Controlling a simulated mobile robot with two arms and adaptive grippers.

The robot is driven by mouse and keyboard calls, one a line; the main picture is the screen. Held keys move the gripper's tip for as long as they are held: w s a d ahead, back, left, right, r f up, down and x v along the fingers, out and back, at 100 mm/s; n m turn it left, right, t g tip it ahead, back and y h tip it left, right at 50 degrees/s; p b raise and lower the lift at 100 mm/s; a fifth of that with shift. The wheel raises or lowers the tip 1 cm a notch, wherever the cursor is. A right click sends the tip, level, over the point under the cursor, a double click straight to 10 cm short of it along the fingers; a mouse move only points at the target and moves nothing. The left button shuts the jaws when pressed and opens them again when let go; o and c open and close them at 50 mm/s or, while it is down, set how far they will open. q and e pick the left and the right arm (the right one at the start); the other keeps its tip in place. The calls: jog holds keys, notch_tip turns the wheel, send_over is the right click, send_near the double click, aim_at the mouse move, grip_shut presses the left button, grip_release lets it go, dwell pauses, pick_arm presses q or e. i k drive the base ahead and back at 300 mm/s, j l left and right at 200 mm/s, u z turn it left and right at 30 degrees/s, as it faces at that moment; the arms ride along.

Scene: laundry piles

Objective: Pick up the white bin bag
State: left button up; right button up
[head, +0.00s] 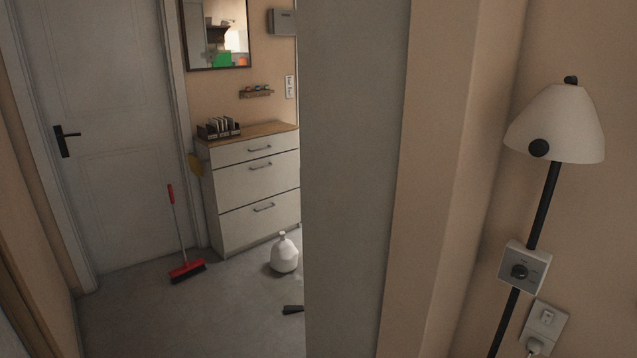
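A white bin bag (284,254) with a gathered neck stands on the grey floor in front of the white dresser. Its right edge comes close to the grey door edge or panel in the foreground. Neither of my grippers is in the head view.
A grey panel (354,180) and beige wall block the middle. A floor lamp (556,125) stands at the right. The dresser (255,190) is behind the bag. A red broom (187,268) stands near the closed door (110,130). A dark object (292,309) lies on the floor.

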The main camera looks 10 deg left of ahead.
aim_at(284, 255)
jog(key=i+j+u, duration=0.2)
jog(key=i+u, duration=0.2)
jog(key=i, duration=0.3)
jog(key=i+u, duration=0.4)
jog(key=i, duration=0.3)
jog(key=i+l+u, duration=0.25)
jog(key=i+u, duration=0.15)
jog(key=i, duration=0.85)
jog(key=i+j+z, duration=0.1)
jog(key=i, duration=0.4)
jog(key=i+j+z, duration=0.1)
jog(key=i, duration=0.35)
